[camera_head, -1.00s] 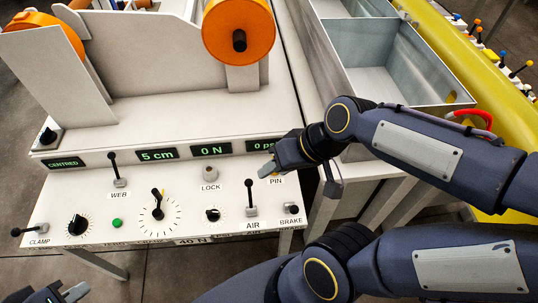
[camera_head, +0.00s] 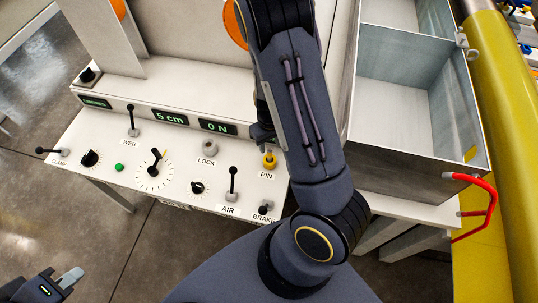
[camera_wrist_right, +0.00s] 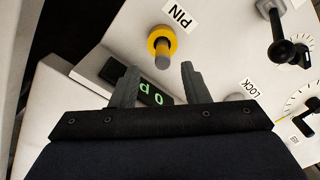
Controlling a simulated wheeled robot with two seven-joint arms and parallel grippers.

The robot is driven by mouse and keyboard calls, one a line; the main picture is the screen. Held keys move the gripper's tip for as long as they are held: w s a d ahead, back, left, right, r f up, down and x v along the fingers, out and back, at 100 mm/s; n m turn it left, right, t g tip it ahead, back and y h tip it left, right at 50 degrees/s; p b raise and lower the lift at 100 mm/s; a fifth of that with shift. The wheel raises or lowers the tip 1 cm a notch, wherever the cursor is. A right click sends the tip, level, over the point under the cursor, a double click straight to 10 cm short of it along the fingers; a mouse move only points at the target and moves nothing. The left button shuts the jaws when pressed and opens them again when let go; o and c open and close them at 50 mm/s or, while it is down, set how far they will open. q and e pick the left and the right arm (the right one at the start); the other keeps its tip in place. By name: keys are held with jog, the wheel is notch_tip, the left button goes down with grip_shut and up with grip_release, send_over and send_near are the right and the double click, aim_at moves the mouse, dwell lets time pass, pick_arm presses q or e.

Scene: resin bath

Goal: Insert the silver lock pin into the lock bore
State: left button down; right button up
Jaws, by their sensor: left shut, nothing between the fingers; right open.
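The silver lock pin (camera_wrist_right: 163,60) stands in a yellow collar (camera_wrist_right: 156,35) beside the PIN label in the right wrist view. The collar also shows in the head view (camera_head: 270,162). My right gripper (camera_wrist_right: 158,76) is open and empty, its fingertips short of the pin, which lies ahead between their lines. In the head view its fingers are mostly hidden behind my right arm. The lock bore is in a grey round boss (camera_head: 210,147) above the LOCK label, left of the pin. My left gripper (camera_head: 73,279) is shut and empty, low at the left, away from the panel.
The sloped white panel carries a WEB lever (camera_head: 132,120), an AIR lever (camera_head: 232,183), a BRAKE lever (camera_head: 265,208), a dial (camera_head: 154,172) and a green button (camera_head: 119,168). Displays (camera_head: 171,118) line the step behind. A grey metal bath (camera_head: 400,115) stands at right.

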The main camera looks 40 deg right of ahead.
aim_at(270, 154)
notch_tip(270, 154, down, 6)
jog(key=shift+s+a+f, duration=0.15)
jog(key=shift+c, duration=0.3)
grip_shut()
